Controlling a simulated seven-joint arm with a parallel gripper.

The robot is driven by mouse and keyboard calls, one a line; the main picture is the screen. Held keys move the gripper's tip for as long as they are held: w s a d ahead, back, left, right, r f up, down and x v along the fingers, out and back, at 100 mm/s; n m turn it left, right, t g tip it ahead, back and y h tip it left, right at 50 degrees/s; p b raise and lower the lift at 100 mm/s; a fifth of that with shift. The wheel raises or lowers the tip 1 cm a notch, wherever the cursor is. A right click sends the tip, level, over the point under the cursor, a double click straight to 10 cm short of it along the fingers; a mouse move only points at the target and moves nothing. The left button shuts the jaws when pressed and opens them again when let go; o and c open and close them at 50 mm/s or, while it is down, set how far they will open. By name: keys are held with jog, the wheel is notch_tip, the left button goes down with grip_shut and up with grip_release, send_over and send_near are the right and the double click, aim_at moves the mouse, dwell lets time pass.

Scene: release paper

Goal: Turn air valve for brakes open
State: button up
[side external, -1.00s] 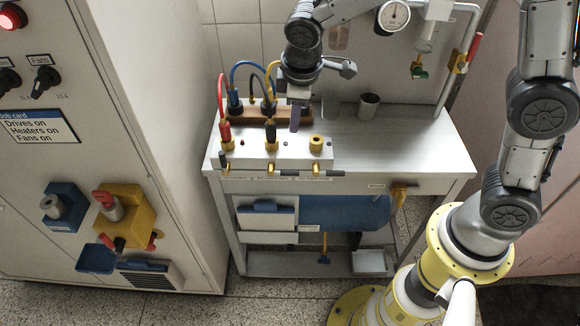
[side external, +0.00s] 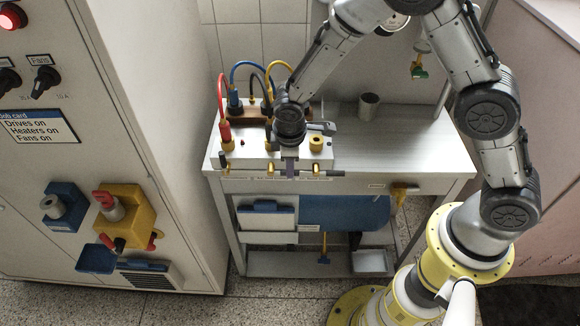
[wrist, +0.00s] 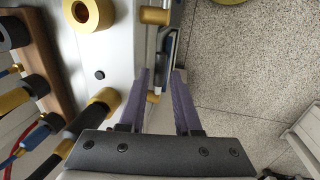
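A white box (side external: 255,158) on the bench carries several small brass valves along its front edge. The left valve (side external: 226,166) has its dark handle upward. The right valve (side external: 316,170) has its handle sideways to the right. The middle valve (side external: 272,169) is at my gripper (side external: 289,173), which partly hides its handle. In the wrist view, my gripper's (wrist: 162,75) purple fingers are apart; the middle valve's brass (wrist: 153,97) and its dark handle (wrist: 165,50) show between and just beyond them. I cannot tell whether the fingers touch the handle. The valve labels are too small to read.
A dark cup (side external: 368,106) is on the bench behind. The floor before the bench is free.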

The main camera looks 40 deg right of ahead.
jog(key=shift+w+d+f, duration=0.1)
jog(key=shift+w+f, duration=0.05)
jog(key=shift+f, duration=0.7)
grip_shut()
dwell(0.9)
